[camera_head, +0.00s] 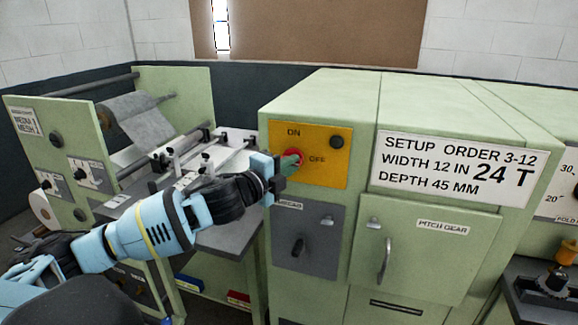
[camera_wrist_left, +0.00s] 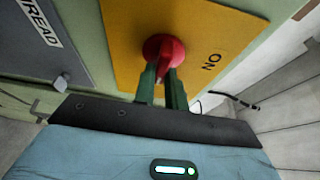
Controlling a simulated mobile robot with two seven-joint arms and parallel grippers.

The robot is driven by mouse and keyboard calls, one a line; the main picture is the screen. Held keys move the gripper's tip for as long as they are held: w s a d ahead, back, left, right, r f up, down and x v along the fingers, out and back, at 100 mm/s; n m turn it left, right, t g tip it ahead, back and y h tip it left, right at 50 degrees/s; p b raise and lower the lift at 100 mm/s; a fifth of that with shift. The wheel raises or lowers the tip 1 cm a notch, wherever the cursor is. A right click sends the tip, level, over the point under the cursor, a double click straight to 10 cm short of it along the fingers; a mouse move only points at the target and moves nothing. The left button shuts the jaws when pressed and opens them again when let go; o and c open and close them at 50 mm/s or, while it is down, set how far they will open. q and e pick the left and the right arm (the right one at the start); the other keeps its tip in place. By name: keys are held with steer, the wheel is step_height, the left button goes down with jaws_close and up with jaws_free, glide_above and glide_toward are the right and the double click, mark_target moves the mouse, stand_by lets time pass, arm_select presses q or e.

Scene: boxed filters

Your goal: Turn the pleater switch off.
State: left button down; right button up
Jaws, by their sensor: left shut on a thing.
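The pleater switch is a red knob (camera_head: 299,155) on a yellow plate (camera_head: 325,175) on the front of the pale green machine. The plate reads ON above the knob and OFF to its right. A small black round button (camera_head: 337,142) sits at the plate's upper right. My left gripper (camera_head: 289,162) reaches in from the left with its green fingers at the knob. In the left wrist view the fingers (camera_wrist_left: 161,78) are shut on the red knob (camera_wrist_left: 163,50), and the ON label shows to the right. The fingers partly hide the knob, so its exact setting is unclear. My right gripper is not in view.
Below the plate is a grey panel (camera_head: 305,240) with a dark handle. To its right are a setup sign (camera_head: 453,165) and a pitch gear door (camera_head: 424,250) with a protruding handle. A roll-fed machine (camera_head: 185,85) stands at the left.

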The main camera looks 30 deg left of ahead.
arm_select(q)
steer(key=c, duration=1.4)
jaws_free()
steer(key=shift+c, duration=0.2)
steer(key=s+a, duration=0.1)
steer(key=s, duration=0.6)
steer(key=shift+s, duration=0.3)
steer(key=shift+a, duration=0.1)
steer(key=shift+f, duration=0.1)
